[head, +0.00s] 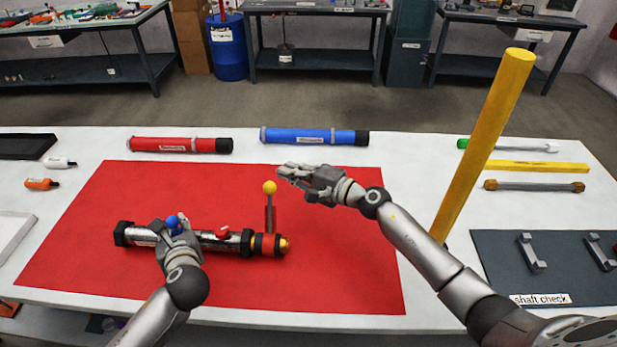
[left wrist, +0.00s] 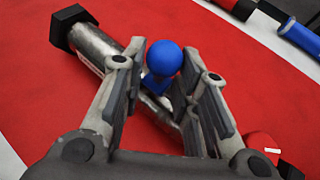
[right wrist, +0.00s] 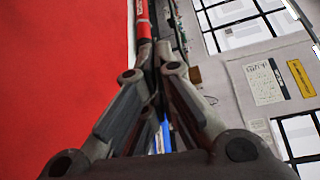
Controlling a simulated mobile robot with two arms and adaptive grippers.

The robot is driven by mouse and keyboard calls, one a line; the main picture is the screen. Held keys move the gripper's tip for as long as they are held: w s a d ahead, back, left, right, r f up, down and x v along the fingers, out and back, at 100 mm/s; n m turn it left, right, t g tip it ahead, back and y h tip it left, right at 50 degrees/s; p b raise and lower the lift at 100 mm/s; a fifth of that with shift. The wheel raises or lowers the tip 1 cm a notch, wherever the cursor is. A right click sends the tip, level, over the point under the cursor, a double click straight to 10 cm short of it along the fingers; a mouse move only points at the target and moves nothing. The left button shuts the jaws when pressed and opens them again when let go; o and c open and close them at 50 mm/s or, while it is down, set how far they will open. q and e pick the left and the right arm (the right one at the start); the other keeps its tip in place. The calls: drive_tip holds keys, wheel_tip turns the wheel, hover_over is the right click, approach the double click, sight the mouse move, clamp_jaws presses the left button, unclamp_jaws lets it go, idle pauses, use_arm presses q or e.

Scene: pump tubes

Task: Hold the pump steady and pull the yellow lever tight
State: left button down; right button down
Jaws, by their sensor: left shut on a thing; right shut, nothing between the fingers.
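The pump, a metallic tube (head: 143,236) with black end caps, lies on the red mat (head: 340,270). A blue ball knob (head: 172,222) and a red knob (head: 223,233) sit on it. Near its orange-tipped right end the lever stands upright, with a yellow ball (head: 269,187) on top. My left gripper (head: 178,228) is shut on the pump, its fingers on either side of the blue knob, as the left wrist view (left wrist: 164,59) also shows. My right gripper (head: 283,172) is shut and empty, just above and right of the yellow ball; contact cannot be made out.
A red tube (head: 180,145) and a blue tube (head: 315,136) lie behind the mat. A tall yellow post (head: 485,145) rises beside my right arm. A dark shaft check mat (head: 560,285) with brackets lies at the right. The mat's front right is clear.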

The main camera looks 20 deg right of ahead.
use_arm(q)
drive_tip(key=shift+s+f, duration=0.1)
drive_tip(key=shift+f, duration=0.15)
use_arm(e)
drive_tip(key=s, duration=0.1)
drive_tip(key=s+a, duration=0.2)
drive_tip(key=shift+s+r, duration=0.25)
drive_tip(key=shift+r, duration=0.15)
drive_tip(key=shift+s+r, duration=0.1)
drive_tip(key=shift+s, duration=0.05)
